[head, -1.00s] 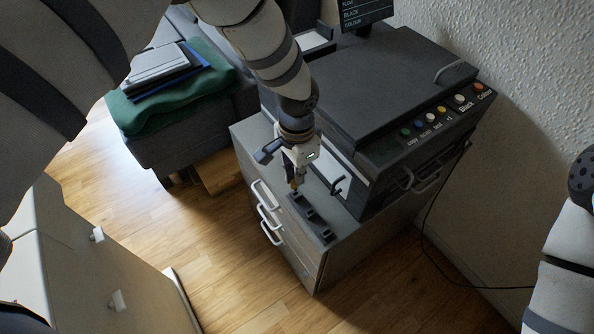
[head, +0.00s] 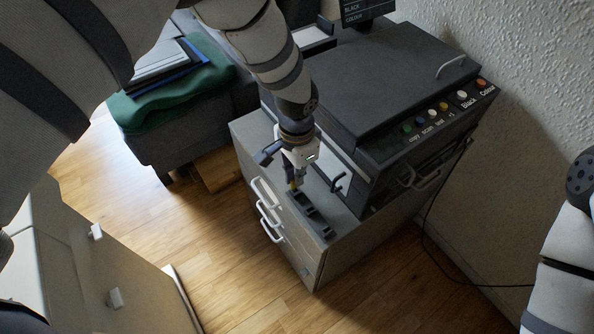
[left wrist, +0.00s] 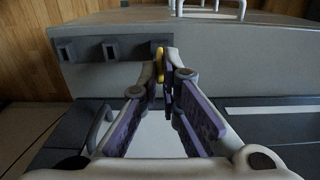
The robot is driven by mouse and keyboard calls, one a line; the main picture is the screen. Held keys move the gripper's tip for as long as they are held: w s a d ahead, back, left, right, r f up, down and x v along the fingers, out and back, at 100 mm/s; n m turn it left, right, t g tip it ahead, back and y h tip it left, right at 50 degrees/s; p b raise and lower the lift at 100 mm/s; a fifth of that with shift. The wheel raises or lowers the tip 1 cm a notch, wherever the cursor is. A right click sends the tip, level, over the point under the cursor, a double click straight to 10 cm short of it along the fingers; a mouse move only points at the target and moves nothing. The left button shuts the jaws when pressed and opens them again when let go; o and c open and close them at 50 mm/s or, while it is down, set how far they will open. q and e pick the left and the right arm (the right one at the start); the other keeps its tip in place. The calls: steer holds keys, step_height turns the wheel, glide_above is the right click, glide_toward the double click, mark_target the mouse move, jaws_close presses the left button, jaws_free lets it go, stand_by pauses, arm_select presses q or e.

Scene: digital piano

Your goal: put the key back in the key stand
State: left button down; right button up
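The key stand (head: 318,221) is a dark narrow block with several raised parts, on the grey cabinet top beside the printer. In the left wrist view the stand (left wrist: 88,50) runs across the upper left with square posts. My left gripper (head: 295,184) points down at the stand's far end. In the left wrist view its fingers (left wrist: 162,72) are closed together on the yellow key (left wrist: 159,62), which is mostly hidden between the tips. I cannot tell whether the key touches the stand. My right gripper is out of view; only part of my right arm shows.
The printer (head: 375,85) with coloured buttons stands right behind the stand, close to my gripper. The cabinet front has white handles (head: 268,215). A grey sofa with a green blanket (head: 180,98) is at left. A cable lies along the wall at right.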

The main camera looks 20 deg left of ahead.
arm_select(q)
steer(key=shift+f, duration=0.65)
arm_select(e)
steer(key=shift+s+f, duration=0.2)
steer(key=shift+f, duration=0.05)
arm_select(q)
steer(key=c, duration=1.7)
jaws_free()
steer(key=shift+r, duration=0.15)
steer(key=shift+r+p, duration=0.8)
steer(key=shift+r, duration=1.75)
steer(key=shift+f, duration=0.15)
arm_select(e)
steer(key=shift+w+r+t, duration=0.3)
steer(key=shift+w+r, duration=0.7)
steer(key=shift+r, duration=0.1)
